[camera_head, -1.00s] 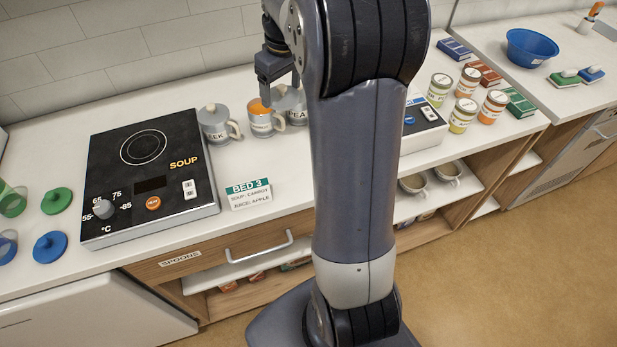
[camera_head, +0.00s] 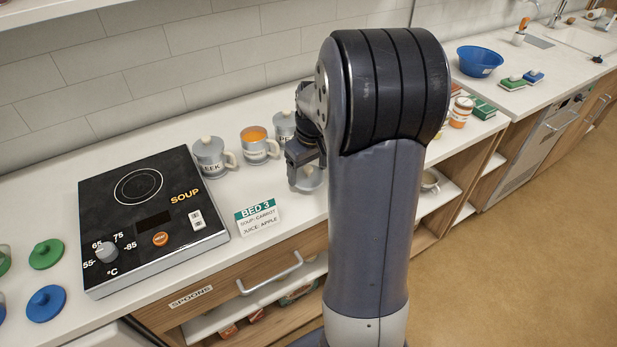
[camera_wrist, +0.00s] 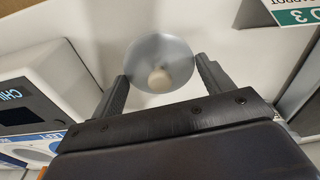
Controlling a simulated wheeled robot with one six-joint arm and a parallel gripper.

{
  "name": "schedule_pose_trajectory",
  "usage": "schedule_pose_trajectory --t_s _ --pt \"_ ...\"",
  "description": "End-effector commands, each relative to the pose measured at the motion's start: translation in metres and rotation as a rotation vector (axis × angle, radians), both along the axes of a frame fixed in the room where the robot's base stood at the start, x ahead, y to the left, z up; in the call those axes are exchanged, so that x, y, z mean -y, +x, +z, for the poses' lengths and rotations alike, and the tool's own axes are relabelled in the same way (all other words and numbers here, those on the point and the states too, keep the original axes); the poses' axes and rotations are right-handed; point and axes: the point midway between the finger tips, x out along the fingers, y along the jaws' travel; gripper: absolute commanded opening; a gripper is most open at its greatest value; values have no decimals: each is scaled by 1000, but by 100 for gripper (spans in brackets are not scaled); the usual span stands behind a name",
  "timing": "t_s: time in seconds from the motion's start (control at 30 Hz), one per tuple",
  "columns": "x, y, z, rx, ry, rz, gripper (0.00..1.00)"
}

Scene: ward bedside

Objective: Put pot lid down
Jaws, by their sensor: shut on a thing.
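The pot lid (camera_wrist: 160,55) is a grey disc with a pale knob. My gripper (camera_wrist: 161,74) is shut on it, one finger at each side of its rim. In the head view the lid (camera_head: 310,181) shows partly below my gripper (camera_head: 305,163), low over the counter in front of the PEA pot (camera_head: 284,127). I cannot tell whether it touches the counter. The carrot pot (camera_head: 258,150) stands uncovered, with orange soup showing. The lidded LEEK pot (camera_head: 210,158) is left of it. My arm hides the area to the right.
A hotplate (camera_head: 150,215) and the BED 3 card (camera_head: 258,219) lie to the left. The white counter (camera_head: 262,188) is bare between the pots and the card. A white device (camera_wrist: 35,90) stands close to the gripper in the wrist view.

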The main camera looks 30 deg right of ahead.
Motion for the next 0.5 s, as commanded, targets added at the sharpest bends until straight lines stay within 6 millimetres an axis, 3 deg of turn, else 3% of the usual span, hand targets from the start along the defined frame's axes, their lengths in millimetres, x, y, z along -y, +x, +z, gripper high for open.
schedule_pose_trajectory --t_s 0.2,0.5 --pt "0 -1 -28 -2 1 0 54" --pt "0 0 -31 -1 1 0 54"
